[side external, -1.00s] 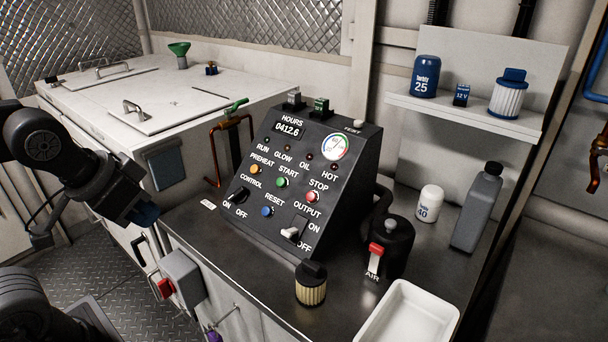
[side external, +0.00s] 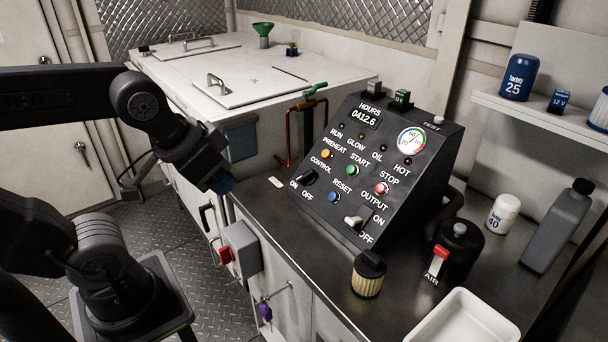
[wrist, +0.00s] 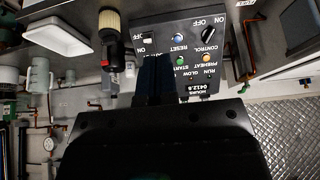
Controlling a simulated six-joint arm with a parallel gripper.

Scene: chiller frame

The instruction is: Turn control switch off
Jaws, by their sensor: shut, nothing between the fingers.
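The control switch (side external: 309,177) is a black rotary knob at the lower left of the dark sloped control panel (side external: 345,215). Its ON label is at its lower left and OFF is below it. Its handle lies slanted, with one end toward ON. It also shows in the wrist view (wrist: 208,34), near the top of the panel. My gripper (side external: 223,184) has dark blue fingers, is shut and empty, and hangs left of the panel, apart from the switch. In the wrist view the fingers (wrist: 154,75) hide part of the panel.
A red-handled switch box (side external: 241,250) is below my gripper on the cabinet front. A copper pipe with a green handle (side external: 312,92) stands behind the panel's left side.

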